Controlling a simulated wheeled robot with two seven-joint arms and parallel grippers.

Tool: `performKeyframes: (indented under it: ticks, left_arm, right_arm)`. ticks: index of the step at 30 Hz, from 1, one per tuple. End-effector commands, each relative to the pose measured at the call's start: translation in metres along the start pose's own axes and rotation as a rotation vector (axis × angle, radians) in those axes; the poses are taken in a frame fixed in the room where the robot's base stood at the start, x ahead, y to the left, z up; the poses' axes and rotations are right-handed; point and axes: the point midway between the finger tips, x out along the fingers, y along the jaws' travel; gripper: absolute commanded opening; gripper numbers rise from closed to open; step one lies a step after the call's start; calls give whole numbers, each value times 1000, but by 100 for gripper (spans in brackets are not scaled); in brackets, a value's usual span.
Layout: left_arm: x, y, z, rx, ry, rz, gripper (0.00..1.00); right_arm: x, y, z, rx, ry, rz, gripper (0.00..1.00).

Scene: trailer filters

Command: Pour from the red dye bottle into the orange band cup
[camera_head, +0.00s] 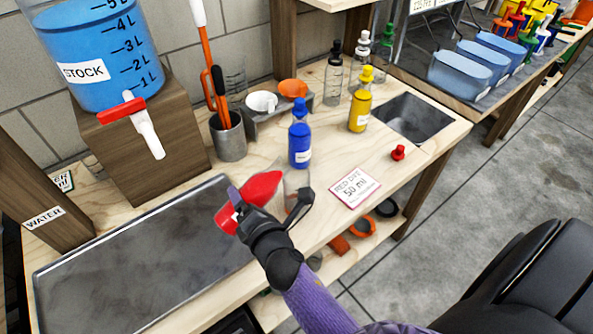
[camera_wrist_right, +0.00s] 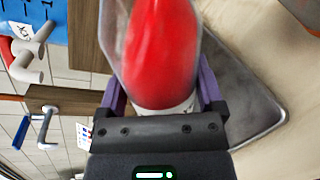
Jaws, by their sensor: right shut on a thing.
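My right gripper (camera_head: 262,210) is shut on the red dye bottle (camera_head: 258,190). The bottle is tipped well over, its red end pointing right in the head view. It fills the upper middle of the wrist view (camera_wrist_right: 162,50), between my fingers. A clear vessel (camera_head: 296,182) stands just right of the bottle, partly behind my gripper. A loose red cap (camera_head: 398,152) lies on the bench to the right. My left gripper is out of view.
A blue bottle (camera_head: 299,135) stands close behind the clear vessel, and a yellow one (camera_head: 360,102) farther back. A red dye 50 ml card (camera_head: 354,188) lies to the right.

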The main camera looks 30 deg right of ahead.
Motion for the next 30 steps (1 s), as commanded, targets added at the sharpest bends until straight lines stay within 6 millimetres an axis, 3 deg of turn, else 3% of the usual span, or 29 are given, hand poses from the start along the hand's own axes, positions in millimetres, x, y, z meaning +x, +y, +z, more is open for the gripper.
performKeyframes:
  ticks: [30]
  left_arm:
    - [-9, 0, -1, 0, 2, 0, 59]
  right_arm:
    - [-1, 7, 2, 60, 13, 2, 0]
